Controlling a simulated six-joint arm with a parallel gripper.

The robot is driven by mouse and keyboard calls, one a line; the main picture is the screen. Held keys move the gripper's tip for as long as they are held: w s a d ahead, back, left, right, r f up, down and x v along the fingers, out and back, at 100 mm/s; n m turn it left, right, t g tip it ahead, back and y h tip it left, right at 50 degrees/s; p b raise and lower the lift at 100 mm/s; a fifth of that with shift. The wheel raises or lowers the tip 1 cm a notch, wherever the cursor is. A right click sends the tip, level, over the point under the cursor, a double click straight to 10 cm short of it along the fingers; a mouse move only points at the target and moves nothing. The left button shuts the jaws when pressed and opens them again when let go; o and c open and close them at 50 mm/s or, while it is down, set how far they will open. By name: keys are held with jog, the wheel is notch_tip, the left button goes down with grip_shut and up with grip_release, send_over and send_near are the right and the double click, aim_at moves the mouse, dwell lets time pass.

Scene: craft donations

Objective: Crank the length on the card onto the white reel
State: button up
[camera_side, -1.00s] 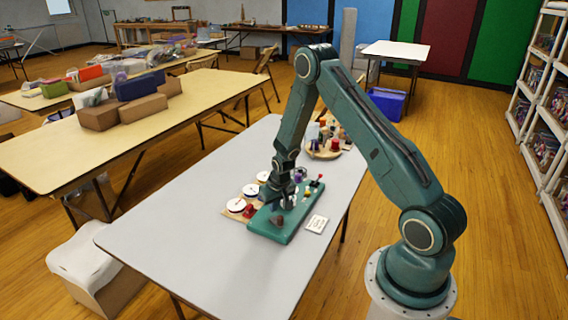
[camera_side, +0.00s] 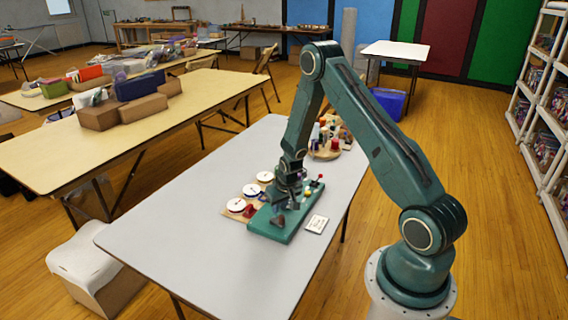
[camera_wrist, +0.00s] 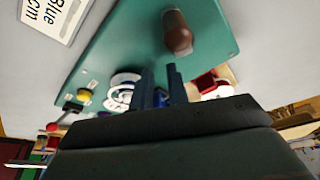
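The teal winding board (camera_side: 268,232) lies on the grey table; it also fills much of the wrist view (camera_wrist: 125,45). A brown crank knob (camera_wrist: 177,35) stands at its near end, also seen in the side view (camera_side: 278,221). A white reel (camera_wrist: 122,92) shows beside the fingers in the wrist view, partly hidden. The card (camera_side: 317,224) lies flat right of the board; in the wrist view the card (camera_wrist: 55,14) is cut off, with "Blue" and "cm" legible. My gripper (camera_wrist: 161,88) points down over the board, fingers apart with nothing visibly held.
White discs (camera_side: 236,205) sit on a tan board to the left, with a red piece (camera_side: 249,211). A red-topped lever (camera_side: 321,177) and a yellow knob (camera_wrist: 84,96) stand on the teal board. A round wooden tray (camera_side: 325,154) of spools stands behind. The table's front is clear.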

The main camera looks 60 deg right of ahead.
aim_at(282, 216)
jog(key=shift+r, duration=0.1)
notch_tip(282, 216, up, 7)
jog(key=shift+r, duration=0.15)
dwell(1.0)
dwell(0.3)
jog(key=o, duration=0.4)
jog(key=shift+a, duration=0.1)
jog(key=shift+s+a, duration=0.8)
jog(key=shift+a, duration=0.3)
jog(key=shift+s+a, duration=0.8)
jog(key=shift+a, duration=0.3)
jog(key=shift+f, duration=3.8)
